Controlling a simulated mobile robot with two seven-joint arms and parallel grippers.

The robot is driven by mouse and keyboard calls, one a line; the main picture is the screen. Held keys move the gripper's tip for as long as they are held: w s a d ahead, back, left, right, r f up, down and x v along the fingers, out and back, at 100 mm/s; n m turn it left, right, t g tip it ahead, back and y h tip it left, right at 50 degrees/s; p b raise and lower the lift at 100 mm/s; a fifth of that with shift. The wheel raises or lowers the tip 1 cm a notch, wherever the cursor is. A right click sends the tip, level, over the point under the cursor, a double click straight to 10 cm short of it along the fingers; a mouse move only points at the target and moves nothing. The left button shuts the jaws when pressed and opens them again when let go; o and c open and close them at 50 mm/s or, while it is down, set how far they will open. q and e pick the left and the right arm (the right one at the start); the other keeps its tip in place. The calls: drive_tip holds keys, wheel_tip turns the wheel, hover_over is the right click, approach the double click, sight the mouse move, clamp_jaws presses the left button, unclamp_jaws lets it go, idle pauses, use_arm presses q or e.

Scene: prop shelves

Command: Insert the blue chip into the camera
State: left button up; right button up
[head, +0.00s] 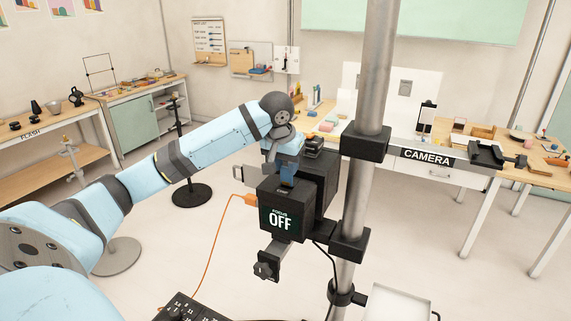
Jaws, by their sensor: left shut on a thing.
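The camera (283,224) is a black box on the pole at the middle of the head view, with a lit face reading "OFF". My left arm reaches in from the left, and its gripper (284,165) is over the top of the camera. The gripper is shut on the blue chip (287,174), a small dark blue piece held upright just above the camera's top front edge. I cannot tell whether the chip's lower end touches the camera. My right gripper is not in view.
A grey vertical pole (358,200) with black clamps stands right beside the camera. An orange cable (212,255) plugs into the camera's left side and hangs down. A white table (440,172) labelled "CAMERA" holds several small objects behind. Wooden benches line the left wall.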

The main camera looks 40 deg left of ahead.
use_arm(q)
drive_tip(key=shift+f, duration=1.45)
idle(2.8)
drive_tip(key=o, duration=1.6)
drive_tip(key=shift+r, duration=2.3)
